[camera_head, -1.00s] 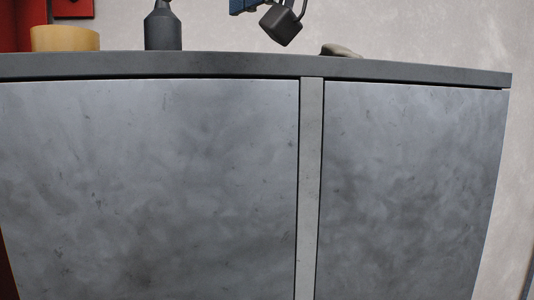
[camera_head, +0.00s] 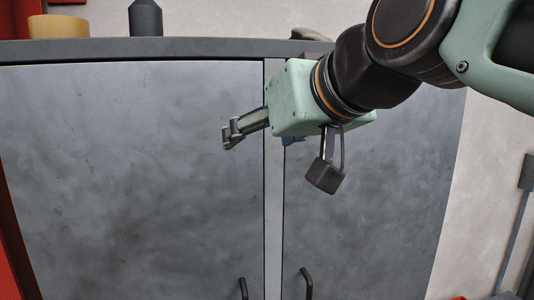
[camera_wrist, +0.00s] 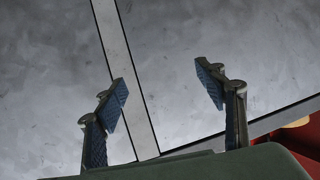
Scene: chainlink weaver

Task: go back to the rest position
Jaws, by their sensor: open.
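My gripper (camera_head: 280,155) hangs in front of the grey cabinet, below its top edge, at the end of my arm, which comes in from the upper right. One finger points left and the other hangs downward. In the wrist view, my gripper (camera_wrist: 163,88) shows two fingers with blue pads spread well apart. Nothing is between them. The cabinet doors fill the background behind the fingers.
The grey cabinet (camera_head: 130,170) has two closed doors with dark handles low down. Pale wall shows at right.

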